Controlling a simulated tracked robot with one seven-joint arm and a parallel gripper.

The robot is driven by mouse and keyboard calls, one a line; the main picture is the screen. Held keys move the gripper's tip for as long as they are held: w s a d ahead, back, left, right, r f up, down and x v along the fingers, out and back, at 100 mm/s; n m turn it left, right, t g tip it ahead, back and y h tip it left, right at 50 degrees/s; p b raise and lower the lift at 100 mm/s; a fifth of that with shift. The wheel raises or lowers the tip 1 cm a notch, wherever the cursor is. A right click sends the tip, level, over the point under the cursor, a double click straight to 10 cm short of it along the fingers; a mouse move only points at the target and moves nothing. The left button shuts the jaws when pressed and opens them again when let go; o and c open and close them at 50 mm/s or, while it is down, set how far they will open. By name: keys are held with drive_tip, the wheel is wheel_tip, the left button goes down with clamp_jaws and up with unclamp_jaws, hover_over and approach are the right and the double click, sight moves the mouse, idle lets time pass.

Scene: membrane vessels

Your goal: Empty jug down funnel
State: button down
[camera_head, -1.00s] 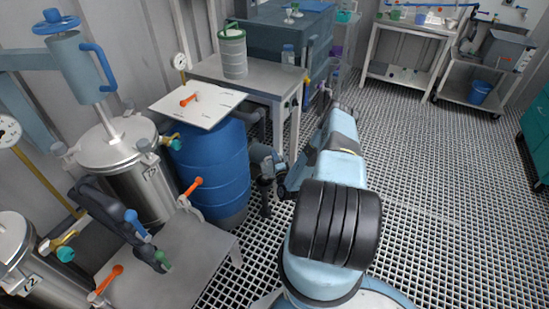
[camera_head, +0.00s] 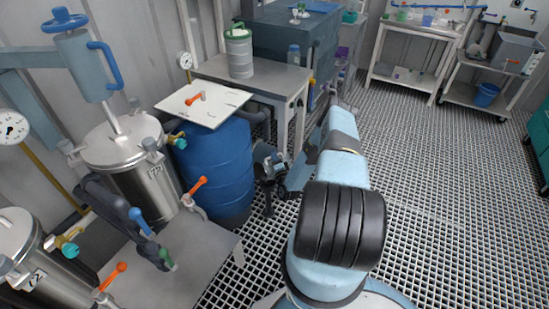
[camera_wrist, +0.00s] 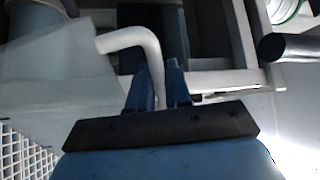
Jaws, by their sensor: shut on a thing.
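In the wrist view my gripper (camera_wrist: 158,75) has its two blue fingers shut on a white, bent handle (camera_wrist: 135,38) that rises between them. I take it for the jug's handle. A pale, translucent surface (camera_wrist: 58,75) at the left of that view seems to be the jug's side. Its rim and contents cannot be made out. In the head view the jug is not clearly visible, and my own arm covers much of the middle. I cannot pick out a funnel for certain in either view.
A blue barrel (camera_head: 215,165) carries a white board (camera_head: 203,103) with an orange handle. Steel vessels (camera_head: 145,185) and a low grey table (camera_head: 160,270) stand at left. Behind is a bench (camera_head: 256,76) with a green-banded canister (camera_head: 239,54). Open grating floor (camera_head: 440,190) lies to the right.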

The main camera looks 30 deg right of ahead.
drive_tip(key=shift+a, duration=0.1)
drive_tip(key=shift+w+a+r+n+y, duration=0.1)
drive_tip(key=shift+w+a+n+y, duration=0.1)
drive_tip(key=shift+a+n, duration=0.35)
drive_tip(key=shift+w+a+r+n+y, duration=0.1)
drive_tip(key=shift+a+n+y, duration=0.1)
drive_tip(key=shift+a+n, duration=0.35)
idle(1.3)
idle(0.3)
drive_tip(key=s+d+f+m+g+h, duration=0.1)
drive_tip(key=d+f+m, duration=0.3)
drive_tip(key=m, duration=0.9)
drive_tip(key=s+d+f+m+g+h, duration=0.1)
drive_tip(key=d+f+m+g+h, duration=0.1)
drive_tip(key=d+m, duration=0.7)
drive_tip(key=f+m+h, duration=0.1)
drive_tip(key=f+m, duration=0.1)
drive_tip(key=m, duration=0.1)
drive_tip(key=shift+s+d+m, duration=0.15)
drive_tip(key=shift+s+m, duration=0.2)
drive_tip(key=shift+m, duration=0.05)
